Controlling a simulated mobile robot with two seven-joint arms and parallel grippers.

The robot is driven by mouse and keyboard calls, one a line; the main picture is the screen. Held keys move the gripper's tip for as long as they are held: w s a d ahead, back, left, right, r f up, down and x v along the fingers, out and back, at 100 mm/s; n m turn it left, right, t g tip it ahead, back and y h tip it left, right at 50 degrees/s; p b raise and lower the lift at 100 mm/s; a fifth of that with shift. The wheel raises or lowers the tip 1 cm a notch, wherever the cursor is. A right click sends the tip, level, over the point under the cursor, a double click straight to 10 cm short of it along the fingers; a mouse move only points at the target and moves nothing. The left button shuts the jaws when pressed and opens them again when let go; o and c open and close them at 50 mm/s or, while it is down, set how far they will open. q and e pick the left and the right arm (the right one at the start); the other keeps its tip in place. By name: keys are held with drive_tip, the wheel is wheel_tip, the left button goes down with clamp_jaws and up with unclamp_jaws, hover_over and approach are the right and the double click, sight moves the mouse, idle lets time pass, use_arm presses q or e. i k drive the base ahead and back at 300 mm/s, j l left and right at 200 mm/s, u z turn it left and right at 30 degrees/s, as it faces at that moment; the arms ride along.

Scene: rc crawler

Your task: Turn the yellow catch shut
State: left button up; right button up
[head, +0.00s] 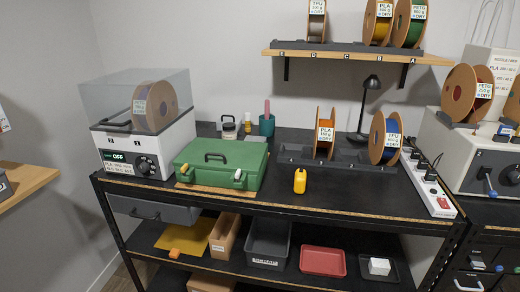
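A green case (222,160) with a dark handle on top lies on a brown board on the black workbench, its lid down. The yellow catch (184,168) is at the left of the case's front face and looks tilted. It is too small to tell whether it is shut. A white catch (239,175) is at the right of the same face and points more downward. Neither of my grippers is in view.
A dryer box (145,145) with a clear cover stands left of the case. Filament spools (325,137) sit on a dark rack behind. The bench's front right is clear. A power strip (428,183) lies at the right edge.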

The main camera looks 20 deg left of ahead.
sight(183, 170)
drive_tip(key=u, duration=1.3)
